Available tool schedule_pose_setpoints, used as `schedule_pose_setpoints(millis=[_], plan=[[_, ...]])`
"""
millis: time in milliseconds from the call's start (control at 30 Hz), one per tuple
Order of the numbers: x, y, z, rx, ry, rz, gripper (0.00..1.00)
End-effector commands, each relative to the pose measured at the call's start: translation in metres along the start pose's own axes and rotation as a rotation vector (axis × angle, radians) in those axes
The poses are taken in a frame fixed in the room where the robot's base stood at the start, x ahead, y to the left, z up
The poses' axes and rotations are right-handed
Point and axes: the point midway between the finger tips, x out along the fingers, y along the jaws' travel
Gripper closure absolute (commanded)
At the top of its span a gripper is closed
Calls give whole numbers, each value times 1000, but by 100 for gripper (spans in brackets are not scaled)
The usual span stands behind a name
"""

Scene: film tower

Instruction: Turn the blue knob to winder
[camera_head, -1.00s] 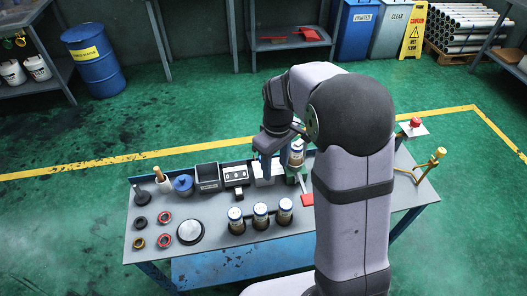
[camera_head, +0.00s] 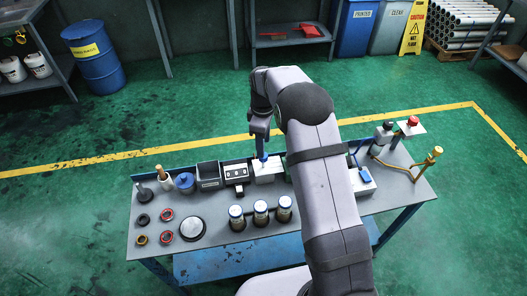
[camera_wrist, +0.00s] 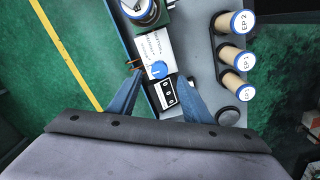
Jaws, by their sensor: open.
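The blue knob (camera_wrist: 158,70) is round and sits on the face of a white box (camera_wrist: 155,48) in the wrist view. The box's printed labels are too small to read. In the head view the white box (camera_head: 268,171) stands at the back of the bench, under my gripper (camera_head: 262,156). My gripper (camera_wrist: 155,77) is open, with its blue fingers to either side of the knob in the wrist view. I cannot tell whether the fingertips touch the knob or hover above it. Which way the knob points is too small to tell.
A black-and-white switch box (camera_head: 236,172) and an open dark bin (camera_head: 208,175) stand left of the white box. Several blue-capped canisters (camera_head: 260,212) stand in front. In the wrist view, another canister (camera_wrist: 140,10) stands close beyond the white box. My arm hides the bench's middle right.

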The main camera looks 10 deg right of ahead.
Motion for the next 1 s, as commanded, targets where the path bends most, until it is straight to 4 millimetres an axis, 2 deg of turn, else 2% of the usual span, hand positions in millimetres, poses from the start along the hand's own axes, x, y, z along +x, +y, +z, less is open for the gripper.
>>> schedule_pose_setpoints(millis=[400, 800, 833, 900, 1000], plan=[[47, 0, 1, 2, -1, -1, 55], [55, 0, 0, 2, 1, 1, 55], [55, 0, 0, 2, 1, 1, 60], [55, 0, 0, 2, 1, 1, 77], [55, 0, 0, 2, 1, 1, 97]])
